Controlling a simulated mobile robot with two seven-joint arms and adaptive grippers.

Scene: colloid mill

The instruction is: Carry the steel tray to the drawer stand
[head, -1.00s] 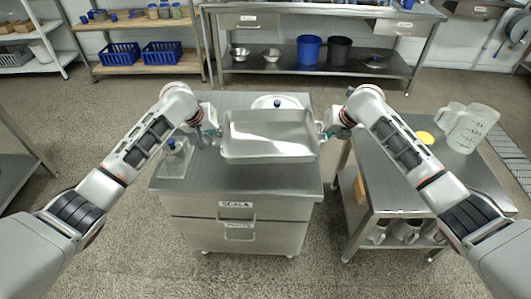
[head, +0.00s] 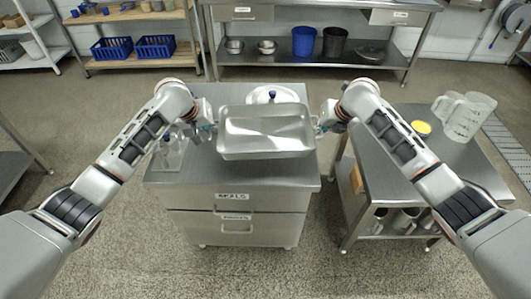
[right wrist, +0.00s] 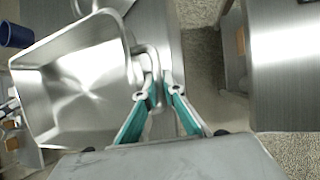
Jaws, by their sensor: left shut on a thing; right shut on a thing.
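The steel tray (head: 265,133) is shallow, rectangular and empty, and looks about level. It is over the top of the drawer stand (head: 235,178); I cannot tell how big the gap below it is. My left gripper (head: 211,128) is shut on the tray's left end, its grip small in the view. My right gripper (head: 321,126) is shut on the handle at the tray's right end. In the right wrist view the tray (right wrist: 80,85) shows with its handle between the teal fingers of that gripper (right wrist: 157,90).
A steel cart (head: 400,165) with clear jugs (head: 466,118) and a yellow disc (head: 422,128) stands close on the right.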

